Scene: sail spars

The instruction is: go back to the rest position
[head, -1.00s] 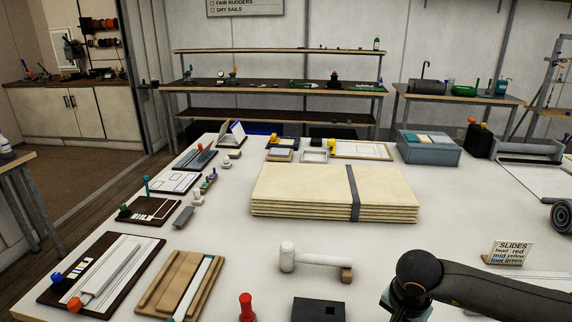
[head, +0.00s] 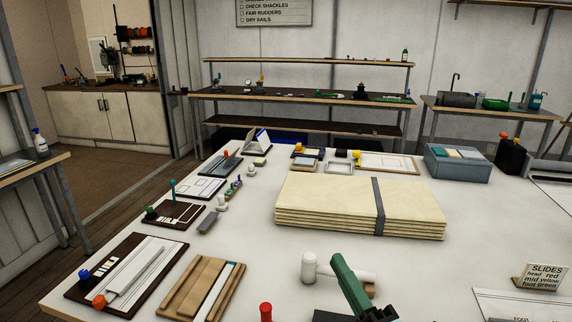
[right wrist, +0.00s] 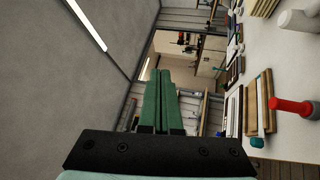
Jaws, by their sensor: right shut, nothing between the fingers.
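My right gripper (head: 340,264) rises at the bottom of the head view, right of centre, its green fingers pointing up and slightly left. The fingers are together with nothing between them. It stands in front of a white mallet (head: 309,267) and hides part of the handle; I cannot tell how far apart they are. In the right wrist view the shut green fingers (right wrist: 160,76) point away from the camera, with the bench (right wrist: 290,65) to their right. My left gripper is in neither view.
The white bench (head: 480,215) holds a strapped stack of cream boards (head: 325,200), a wooden tray (head: 177,296), a dark board with a white spar (head: 75,288), a red-topped tool (head: 265,311) and a slides sign (head: 545,275). The bench right of the stack is fairly clear.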

